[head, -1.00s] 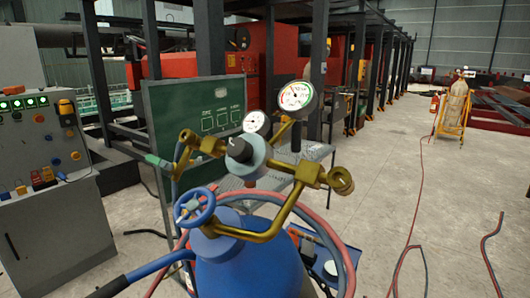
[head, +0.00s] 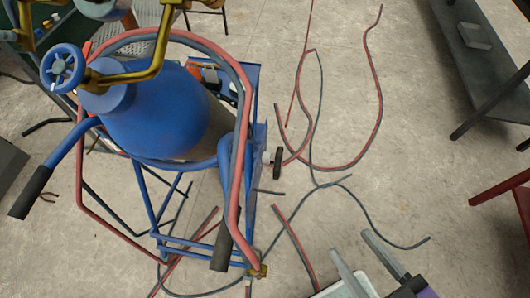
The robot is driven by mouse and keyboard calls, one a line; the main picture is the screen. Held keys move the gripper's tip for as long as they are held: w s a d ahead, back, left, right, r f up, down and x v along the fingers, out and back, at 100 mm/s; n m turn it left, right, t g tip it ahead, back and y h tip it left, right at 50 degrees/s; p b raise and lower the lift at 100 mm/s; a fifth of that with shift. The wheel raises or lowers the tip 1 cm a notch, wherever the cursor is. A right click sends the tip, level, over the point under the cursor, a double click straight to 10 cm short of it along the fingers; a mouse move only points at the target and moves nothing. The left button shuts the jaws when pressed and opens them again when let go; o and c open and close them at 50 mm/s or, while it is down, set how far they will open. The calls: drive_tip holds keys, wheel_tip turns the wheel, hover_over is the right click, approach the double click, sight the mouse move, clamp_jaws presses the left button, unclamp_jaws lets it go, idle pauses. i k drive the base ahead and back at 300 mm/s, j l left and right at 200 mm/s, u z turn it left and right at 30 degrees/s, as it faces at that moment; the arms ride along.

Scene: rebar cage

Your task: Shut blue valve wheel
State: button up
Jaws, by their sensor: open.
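The blue valve wheel (head: 62,68) is at the upper left of the head view, a small spoked handwheel on the brass fitting (head: 115,76) at the neck of a blue gas cylinder (head: 165,105). My gripper (head: 349,244) shows at the lower right edge, partly cut off by the frame. Its two grey fingers are apart with nothing visible between them. It is well away from the wheel, to the right of and below the cylinder in the picture. How far the wheel is turned cannot be told.
The cylinder stands in a blue cart (head: 185,190) with black-gripped handles. Red and grey hoses (head: 375,110) loop over the cart and across the concrete floor. A dark bench (head: 470,50) is at upper right, with a red frame (head: 505,188) below it. Floor between is open apart from hoses.

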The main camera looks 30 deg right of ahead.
sight(64, 68)
drive_tip(key=j+u, duration=0.2)
drive_tip(key=j, duration=0.3)
drive_tip(key=i+j+u, duration=0.15)
drive_tip(key=j, duration=0.3)
drive_tip(key=j+u, duration=0.2)
drive_tip(key=j, duration=0.3)
drive_tip(key=i, duration=0.05)
